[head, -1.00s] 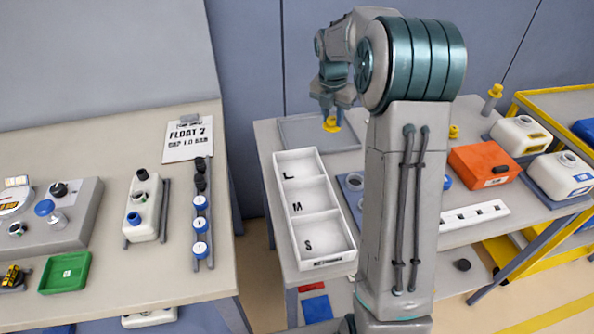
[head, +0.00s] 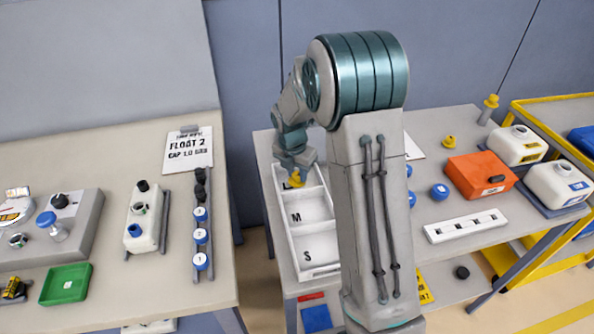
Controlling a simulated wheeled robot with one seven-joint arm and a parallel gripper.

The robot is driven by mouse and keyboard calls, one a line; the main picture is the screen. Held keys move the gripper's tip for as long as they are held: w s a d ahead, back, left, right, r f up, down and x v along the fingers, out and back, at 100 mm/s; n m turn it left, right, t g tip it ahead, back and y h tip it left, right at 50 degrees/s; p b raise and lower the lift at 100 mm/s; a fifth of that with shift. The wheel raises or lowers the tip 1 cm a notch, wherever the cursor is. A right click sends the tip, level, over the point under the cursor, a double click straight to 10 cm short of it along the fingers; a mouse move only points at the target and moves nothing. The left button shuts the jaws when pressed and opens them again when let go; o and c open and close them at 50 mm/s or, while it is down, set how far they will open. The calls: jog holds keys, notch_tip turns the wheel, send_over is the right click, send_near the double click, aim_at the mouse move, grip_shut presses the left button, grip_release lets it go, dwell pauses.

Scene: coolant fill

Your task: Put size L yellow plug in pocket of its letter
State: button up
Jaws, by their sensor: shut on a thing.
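My gripper (head: 295,172) is shut on a yellow plug (head: 295,180), at the far end of the white tray (head: 292,240). The tray has three pockets in a row.
My arm hides the table just right of the tray. An orange box (head: 479,175), a white strip with square holes (head: 466,226), blue caps (head: 439,192) and white canisters (head: 517,146) stand further right. A separate table with a green tray (head: 66,284) is at left.

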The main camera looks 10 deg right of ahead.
jog(key=shift+f, duration=0.2)
jog(key=o, duration=1)
jog(key=shift+r, duration=0.1)
